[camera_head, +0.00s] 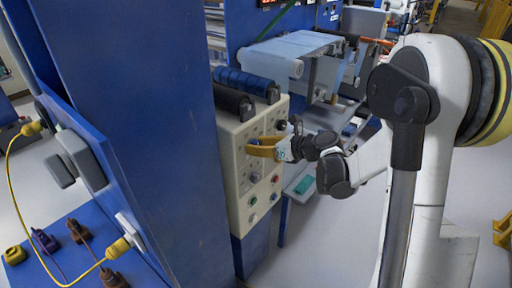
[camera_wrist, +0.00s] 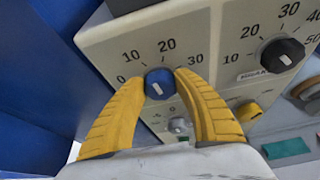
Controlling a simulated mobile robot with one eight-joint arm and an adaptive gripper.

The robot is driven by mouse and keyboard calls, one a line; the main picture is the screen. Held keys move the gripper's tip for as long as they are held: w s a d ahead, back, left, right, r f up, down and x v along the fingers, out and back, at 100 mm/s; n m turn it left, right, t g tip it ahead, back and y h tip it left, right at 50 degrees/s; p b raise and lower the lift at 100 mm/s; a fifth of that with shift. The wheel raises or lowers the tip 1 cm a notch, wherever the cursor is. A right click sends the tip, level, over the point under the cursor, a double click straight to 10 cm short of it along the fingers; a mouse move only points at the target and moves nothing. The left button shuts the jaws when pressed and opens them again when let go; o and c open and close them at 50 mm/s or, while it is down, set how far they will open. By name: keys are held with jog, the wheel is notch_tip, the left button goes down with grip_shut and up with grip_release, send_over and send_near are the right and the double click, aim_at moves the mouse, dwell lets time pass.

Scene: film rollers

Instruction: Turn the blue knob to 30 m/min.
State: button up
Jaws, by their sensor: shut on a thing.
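The blue knob (camera_wrist: 159,83) sits on the cream control panel (camera_wrist: 100,36), with a dial marked 0, 10, 20 and 30 around it in the wrist view. A short white mark shows on the knob's face, slanted; I cannot tell surely which number it points to. My gripper (camera_wrist: 160,78) is shut on the knob, one yellow finger on its left and one on its right. In the head view my gripper (camera_head: 250,146) is at the upper part of the panel (camera_head: 237,190), and its fingers mostly hide the knob.
A black knob (camera_wrist: 282,55) with its own dial is to the right, and a grey knob (camera_wrist: 178,125) is below. Dark and blue rollers (camera_head: 246,84) lie above the panel. A tall blue column (camera_head: 178,130) stands close on the left. Open floor shows to the right.

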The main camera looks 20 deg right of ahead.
jog(key=m+g+y+b, duration=0.1)
jog(key=m, duration=0.2)
jog(key=shift+f+y+b, duration=0.15)
jog(key=shift+y+b, duration=0.15)
jog(key=shift+y, duration=0.1)
jog(key=m+y+b, duration=0.1)
jog(key=m, duration=0.1)
jog(key=shift+d+m+g+y+b, duration=0.1)
jog(key=shift+m+g+y+b, duration=0.25)
jog(key=shift+m+g+y, duration=0.05)
jog(key=m+y+b, duration=0.1)
jog(key=m+b, duration=0.1)
jog(key=m, duration=0.1)
jog(key=shift+f+y, duration=0.1)
jog(key=shift+y, duration=0.3)
jog(key=shift+m+y+b, duration=0.6)
jog(key=shift+m+b, duration=0.3)
jog(key=shift+m, duration=0.7)
jog(key=o, duration=1.2)
